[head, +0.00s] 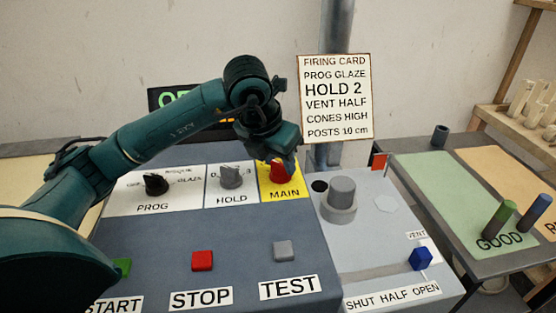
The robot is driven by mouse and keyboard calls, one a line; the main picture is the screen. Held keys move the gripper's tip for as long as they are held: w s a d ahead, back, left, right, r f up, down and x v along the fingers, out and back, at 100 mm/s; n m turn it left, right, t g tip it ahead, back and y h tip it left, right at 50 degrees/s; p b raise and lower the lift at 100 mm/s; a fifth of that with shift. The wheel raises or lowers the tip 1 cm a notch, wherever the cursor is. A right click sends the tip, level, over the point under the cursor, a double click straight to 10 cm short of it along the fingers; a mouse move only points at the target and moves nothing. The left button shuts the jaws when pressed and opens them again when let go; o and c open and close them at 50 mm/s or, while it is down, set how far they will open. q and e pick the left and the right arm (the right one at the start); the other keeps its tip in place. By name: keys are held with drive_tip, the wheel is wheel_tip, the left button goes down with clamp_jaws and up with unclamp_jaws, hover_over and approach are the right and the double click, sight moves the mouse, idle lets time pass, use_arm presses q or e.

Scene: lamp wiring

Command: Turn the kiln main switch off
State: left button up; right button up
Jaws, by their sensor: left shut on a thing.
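The kiln main switch is a red knob (278,174) on a yellow plate (284,195) marked MAIN, on the sloped panel in the head view. My left gripper (284,163) reaches over the panel from the left and is shut on the red knob from above. The gripper hides the knob's upper part, so its setting is hard to read. My right gripper is not in the head view.
A black PROG knob (156,184) and a grey HOLD knob (231,176) sit left of the main switch. Red STOP (202,260) and grey TEST (283,251) buttons are in front. A grey cylinder (340,194) and blue vent slider (421,258) are to the right.

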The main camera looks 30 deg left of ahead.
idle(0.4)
use_arm(q)
drive_tip(key=o, duration=1)
drive_tip(key=shift+r, duration=0.1)
drive_tip(key=v, duration=1.3)
drive_tip(key=shift+d, duration=0.1)
